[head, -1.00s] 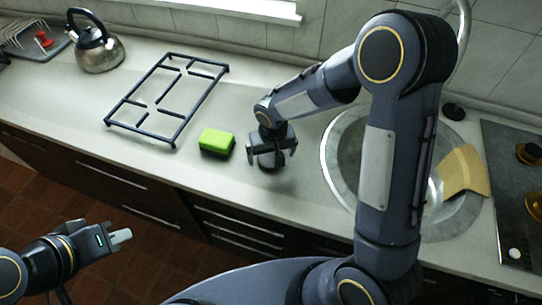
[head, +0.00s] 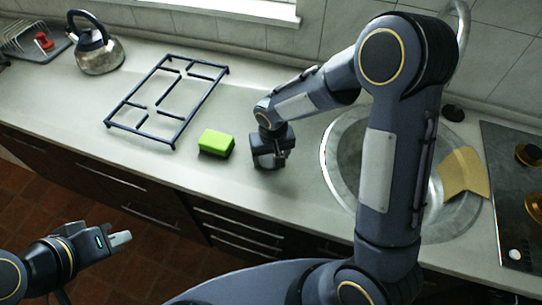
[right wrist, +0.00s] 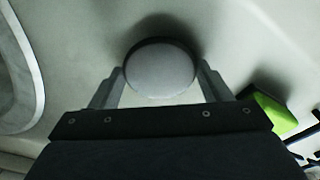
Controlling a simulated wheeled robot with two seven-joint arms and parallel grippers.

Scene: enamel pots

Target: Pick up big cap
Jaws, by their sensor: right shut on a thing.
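A round grey disc-shaped thing, which I take to be the big cap (right wrist: 160,70), sits between the fingertips of my right gripper (right wrist: 162,77) in the right wrist view. The two fingers touch or nearly touch its opposite sides. In the head view my right gripper (head: 269,160) points down at the counter between the green sponge and the sink, and hides most of the cap. I cannot tell whether the cap is clear of the counter. My left gripper (head: 121,238) is at the lower left, over the floor in front of the counter, with nothing visible in it; its opening is unclear.
A green sponge (head: 216,142) lies just left of my right gripper, with a dark pan grate (head: 168,98) beyond. A round sink (head: 333,165) with a tan cloth (head: 463,172) is to the right, then a hob (head: 510,205). A kettle (head: 97,52) stands far left.

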